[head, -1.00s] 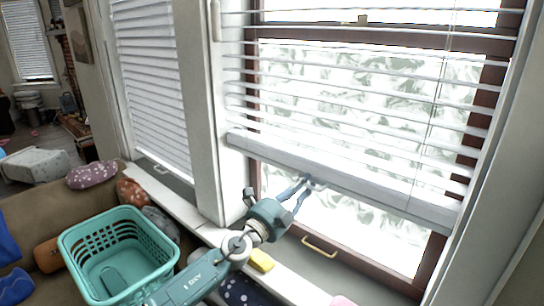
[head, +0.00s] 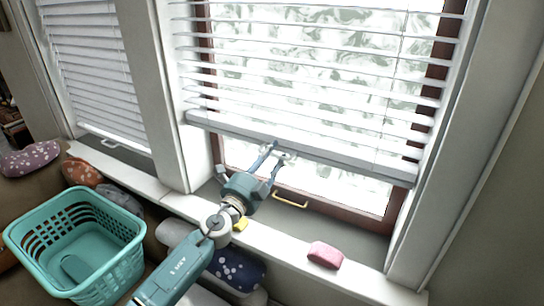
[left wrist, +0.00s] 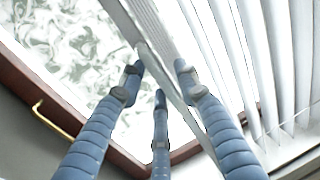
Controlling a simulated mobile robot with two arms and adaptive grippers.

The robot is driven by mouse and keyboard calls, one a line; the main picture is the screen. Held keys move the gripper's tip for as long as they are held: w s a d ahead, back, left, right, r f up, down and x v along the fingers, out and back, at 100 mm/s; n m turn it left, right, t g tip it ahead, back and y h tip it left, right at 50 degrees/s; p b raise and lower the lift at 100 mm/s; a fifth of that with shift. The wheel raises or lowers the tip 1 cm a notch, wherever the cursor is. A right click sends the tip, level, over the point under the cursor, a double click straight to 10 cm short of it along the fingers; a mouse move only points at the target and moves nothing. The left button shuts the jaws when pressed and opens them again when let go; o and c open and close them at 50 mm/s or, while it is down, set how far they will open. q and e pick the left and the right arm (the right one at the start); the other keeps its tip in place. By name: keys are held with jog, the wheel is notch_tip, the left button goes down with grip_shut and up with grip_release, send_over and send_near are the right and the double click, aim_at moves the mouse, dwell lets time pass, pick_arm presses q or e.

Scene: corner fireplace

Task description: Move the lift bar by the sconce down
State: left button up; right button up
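The lift bar (head: 300,147) is the white bottom rail of the raised blind over the right-hand window, with a small grip (head: 286,155) at its lower edge. It hangs above the sill, sloping down to the right in the picture. My left gripper (head: 273,158) is at this grip, near the bar's middle. In the left wrist view its blue fingers (left wrist: 158,80) are spread apart, with the thin bar (left wrist: 172,88) passing between them. Whether they touch it I cannot tell. The sconce and my right gripper are not in view.
A yellow handle (head: 290,201) sits on the brown window frame below the bar. A pink object (head: 325,255) and a yellow one (head: 240,224) lie on the sill. A teal basket (head: 75,240) stands at left. Another blind (head: 95,85) covers the left window.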

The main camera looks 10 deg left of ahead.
pick_arm(q)
jog(key=shift+s, duration=0.1)
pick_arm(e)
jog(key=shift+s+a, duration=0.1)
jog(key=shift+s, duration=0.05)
pick_arm(q)
jog(key=v, duration=1.2)
jog(key=shift+a, duration=0.1)
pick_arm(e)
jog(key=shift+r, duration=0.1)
